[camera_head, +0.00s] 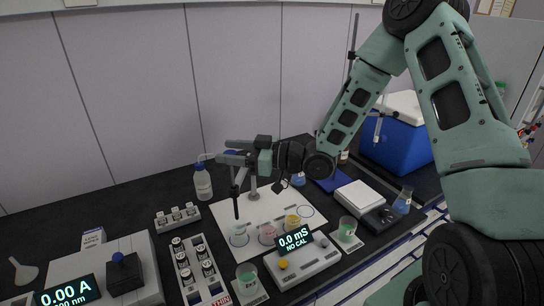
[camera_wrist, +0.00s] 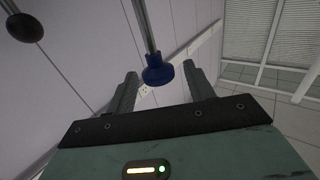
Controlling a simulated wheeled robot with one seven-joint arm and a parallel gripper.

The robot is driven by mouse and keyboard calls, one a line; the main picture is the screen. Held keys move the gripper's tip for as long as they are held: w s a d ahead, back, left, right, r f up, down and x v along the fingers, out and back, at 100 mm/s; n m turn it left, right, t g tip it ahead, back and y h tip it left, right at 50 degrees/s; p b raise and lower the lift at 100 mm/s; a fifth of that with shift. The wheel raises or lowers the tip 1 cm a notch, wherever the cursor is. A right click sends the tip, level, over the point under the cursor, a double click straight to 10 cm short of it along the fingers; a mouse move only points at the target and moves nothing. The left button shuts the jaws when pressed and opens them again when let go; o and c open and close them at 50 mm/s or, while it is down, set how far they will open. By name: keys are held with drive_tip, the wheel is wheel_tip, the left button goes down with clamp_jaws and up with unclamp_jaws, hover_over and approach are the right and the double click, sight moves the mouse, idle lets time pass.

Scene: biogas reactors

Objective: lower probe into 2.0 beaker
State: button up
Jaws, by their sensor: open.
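My gripper (camera_head: 228,157) is above the white mat in the head view, reaching left, its fingers open. In the wrist view a blue knob (camera_wrist: 157,72) at the end of a metal rod shows between the spread fingers; I cannot tell whether it touches either finger. A dark, slim probe (camera_head: 236,206) hangs upright below my gripper. Its tip is close above or at a clear beaker (camera_head: 239,238); I cannot tell whether it is inside. Beside it are a pink beaker (camera_head: 268,234) and a yellow beaker (camera_head: 292,222). No 2.0 label is readable.
A meter (camera_head: 302,262) reading "0.0 mS NO CAL" is in front. Green-filled beakers stand at the right (camera_head: 347,229) and front (camera_head: 247,281). A wash bottle (camera_head: 202,183), a vial rack (camera_head: 204,280) and a blue cooler (camera_head: 398,143) surround the mat (camera_head: 283,203).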

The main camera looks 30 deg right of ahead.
drive_tip(key=b+v, duration=0.3)
drive_tip(key=v, duration=1.2)
drive_tip(key=shift+b, duration=0.3)
drive_tip(key=shift+w, duration=0.1)
